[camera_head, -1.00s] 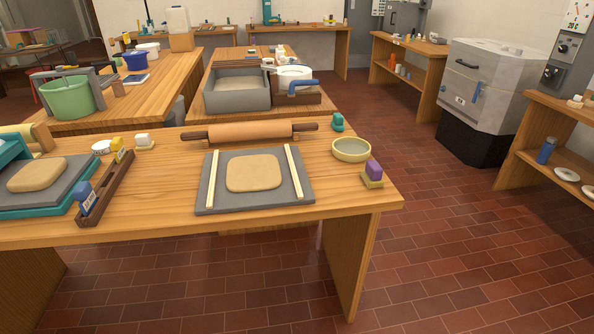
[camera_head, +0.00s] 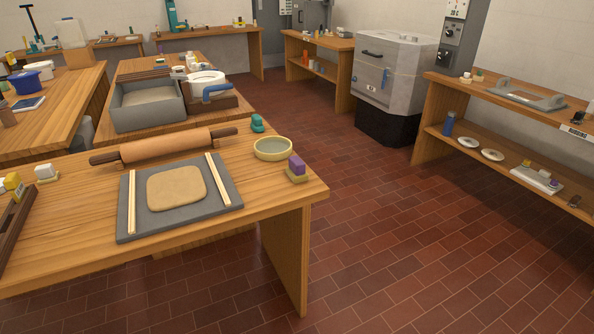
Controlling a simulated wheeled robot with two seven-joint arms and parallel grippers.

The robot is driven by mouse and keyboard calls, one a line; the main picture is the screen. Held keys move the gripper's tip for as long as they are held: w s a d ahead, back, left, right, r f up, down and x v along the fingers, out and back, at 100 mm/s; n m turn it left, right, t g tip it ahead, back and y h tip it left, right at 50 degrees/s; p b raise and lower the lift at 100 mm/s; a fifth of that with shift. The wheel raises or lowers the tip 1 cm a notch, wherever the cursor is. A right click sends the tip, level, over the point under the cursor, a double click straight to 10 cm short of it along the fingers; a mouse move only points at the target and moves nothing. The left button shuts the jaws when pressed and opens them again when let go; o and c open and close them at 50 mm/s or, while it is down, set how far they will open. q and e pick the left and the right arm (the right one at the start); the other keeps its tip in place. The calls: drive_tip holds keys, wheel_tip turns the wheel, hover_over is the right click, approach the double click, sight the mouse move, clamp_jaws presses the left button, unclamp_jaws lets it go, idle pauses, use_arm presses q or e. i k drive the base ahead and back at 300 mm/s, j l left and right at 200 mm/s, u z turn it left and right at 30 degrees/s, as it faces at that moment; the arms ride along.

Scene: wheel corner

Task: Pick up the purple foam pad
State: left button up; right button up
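The purple foam pad (camera_head: 297,164) is a small purple block at the right end of the near wooden table (camera_head: 85,215). It sits upright on a small yellowish base (camera_head: 297,177), close to the table's right edge. A pale yellow-green bowl (camera_head: 273,149) stands just left of it. Neither of my grippers shows in the head view.
A grey board (camera_head: 217,206) with a clay slab and two wooden strips lies left of the pad. A rolling pin (camera_head: 165,147) and a teal object (camera_head: 257,123) lie behind. Open brick floor (camera_head: 390,240) lies right of the table, up to a shelf bench (camera_head: 450,98).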

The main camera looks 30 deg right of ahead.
sight(296, 171)
drive_tip(key=i+l+u, duration=0.15)
drive_tip(key=l+u, duration=0.2)
drive_tip(key=l, duration=0.4)
drive_tip(key=i+l+u, duration=0.1)
drive_tip(key=l+u, duration=0.25)
drive_tip(key=l, duration=0.4)
drive_tip(key=l+u, duration=0.35)
drive_tip(key=l, duration=0.4)
